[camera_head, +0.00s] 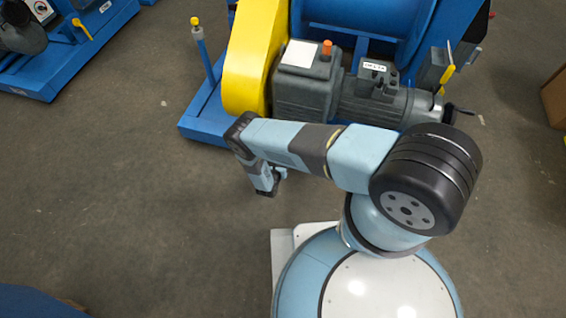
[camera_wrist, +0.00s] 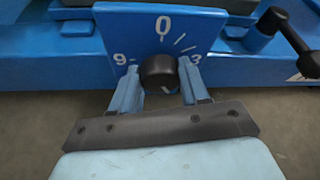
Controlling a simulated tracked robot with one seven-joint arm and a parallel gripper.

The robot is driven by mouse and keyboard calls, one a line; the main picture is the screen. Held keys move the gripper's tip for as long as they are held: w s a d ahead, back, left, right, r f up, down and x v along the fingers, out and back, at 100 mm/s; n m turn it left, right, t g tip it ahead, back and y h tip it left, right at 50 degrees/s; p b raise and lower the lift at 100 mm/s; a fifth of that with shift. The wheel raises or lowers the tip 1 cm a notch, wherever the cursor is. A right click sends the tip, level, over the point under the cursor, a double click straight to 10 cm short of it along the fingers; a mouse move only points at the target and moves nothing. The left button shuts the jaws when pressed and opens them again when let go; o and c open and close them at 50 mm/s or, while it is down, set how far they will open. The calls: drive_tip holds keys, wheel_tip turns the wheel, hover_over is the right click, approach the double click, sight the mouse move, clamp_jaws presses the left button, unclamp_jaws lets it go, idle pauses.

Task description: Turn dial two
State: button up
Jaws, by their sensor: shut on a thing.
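In the wrist view a black round dial knob (camera_wrist: 159,72) sits on a blue dial plate (camera_wrist: 125,35) with white marks. The 0 is at the top, the 9 at the left and the 3 at the right, with white strokes between 0 and 3. No number on the plate tells which dial this is. My gripper (camera_wrist: 160,80) is shut on the knob, one light blue finger on each side. The knob's pointer direction cannot be made out. In the head view my gripper (camera_head: 269,182) hangs beside the blue machine base, and the dial is not visible there.
A black crank handle (camera_wrist: 292,38) stands right of the plate. In the head view a grey motor (camera_head: 385,98) and a yellow chain guard (camera_head: 250,55) sit on the blue base. A blue post with a yellow top (camera_head: 201,48) stands left.

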drive_tip(key=shift+a, duration=0.1)
drive_tip(key=o, duration=1.1)
drive_tip(key=shift+c, duration=0.2)
drive_tip(key=v, duration=1.3)
drive_tip(key=shift+s, duration=0.35)
drive_tip(key=shift+w+a+r, duration=0.1)
drive_tip(key=shift+a, duration=0.05)
